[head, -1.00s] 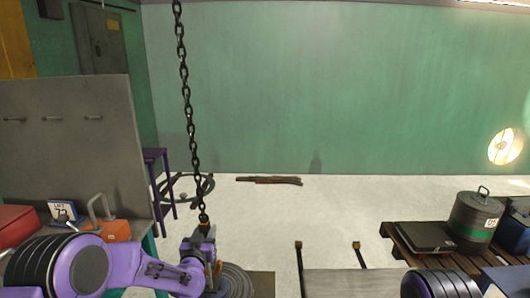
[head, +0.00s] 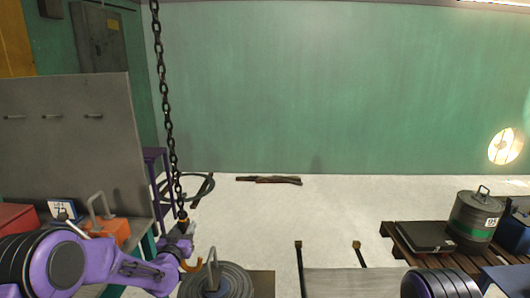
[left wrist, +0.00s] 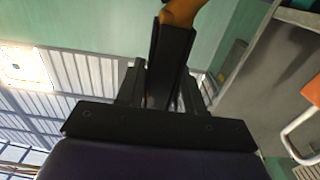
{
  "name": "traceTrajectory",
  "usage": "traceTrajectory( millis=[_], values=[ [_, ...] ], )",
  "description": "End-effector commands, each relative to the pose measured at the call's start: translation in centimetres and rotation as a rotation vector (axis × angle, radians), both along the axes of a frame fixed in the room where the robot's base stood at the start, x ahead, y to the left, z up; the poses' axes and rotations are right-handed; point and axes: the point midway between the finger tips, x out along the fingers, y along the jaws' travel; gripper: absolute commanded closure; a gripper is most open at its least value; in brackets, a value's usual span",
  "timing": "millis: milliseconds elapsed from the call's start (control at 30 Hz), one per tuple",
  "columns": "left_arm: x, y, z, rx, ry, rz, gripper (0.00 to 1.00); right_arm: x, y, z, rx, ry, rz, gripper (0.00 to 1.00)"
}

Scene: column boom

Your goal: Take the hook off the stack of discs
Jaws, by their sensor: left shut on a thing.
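The orange hook (head: 192,266) hangs at the end of a dark chain (head: 166,100). Its tip shows just left of the grey lifting eye (head: 212,268) on the stack of discs (head: 235,281), and it looks apart from the eye. My left gripper (head: 180,238) is shut on the hook at its upper part, below the chain. In the left wrist view the dark fingers (left wrist: 170,62) close below an orange part of the hook (left wrist: 181,12). My fingers and wrist hide part of the hook. My right gripper is not in view.
A bench with an upright grey panel (head: 70,150), an orange block with a handle (head: 108,230) and a red box (head: 14,218) stands at left. A pallet (head: 395,237) with a grey canister (head: 474,218) is at right. Open floor lies beyond the discs.

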Motion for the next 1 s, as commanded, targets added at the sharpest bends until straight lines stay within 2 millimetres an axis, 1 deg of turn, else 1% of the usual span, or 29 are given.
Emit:
traceTrajectory(
  millis=[33, 133, 433, 467, 500, 533, 733, 767, 833, 933, 1000],
  values=[
    [0.2, 0.4, 0.5, -0.002, -0.011, 0.003, 1.0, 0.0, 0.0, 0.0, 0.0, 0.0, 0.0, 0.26],
    [0.2, 0.9, 0.6, -0.003, -0.011, 0.002, 1.0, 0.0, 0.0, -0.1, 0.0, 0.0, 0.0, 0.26],
    [0.2, 1.1, 0.6, -0.002, -0.011, 0.001, 1.0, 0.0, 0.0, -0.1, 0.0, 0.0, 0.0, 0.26],
    [0.2, 1.1, 0.6, -0.002, -0.011, 0.001, 0.54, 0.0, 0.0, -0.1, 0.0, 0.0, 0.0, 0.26],
    [0.2, 1.1, 0.5, -0.002, -0.01, 0.001, 0.41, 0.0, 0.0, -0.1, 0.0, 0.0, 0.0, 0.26],
    [0.2, 1.1, 0.5, -0.002, -0.009, 0.001, 0.34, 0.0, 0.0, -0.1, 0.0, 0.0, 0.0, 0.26],
    [0.1, 1.1, 0.2, -0.001, -0.004, 0.001, 0.34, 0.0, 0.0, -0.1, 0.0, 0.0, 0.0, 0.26],
    [0.0, 1.1, -0.2, 0.0, 0.004, 0.0, 0.34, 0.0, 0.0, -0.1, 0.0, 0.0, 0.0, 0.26],
    [-0.2, 1.0, -0.2, 0.0, 0.004, 0.0, 0.34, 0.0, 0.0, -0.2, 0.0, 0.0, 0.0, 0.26],
    [-1.2, 1.1, -0.2, 0.0, 0.003, 0.0, 0.34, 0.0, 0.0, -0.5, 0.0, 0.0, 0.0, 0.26],
    [-2.5, 1.1, -0.2, 0.0, 0.002, 0.0, 0.34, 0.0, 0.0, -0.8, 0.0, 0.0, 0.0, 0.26]
  ],
)
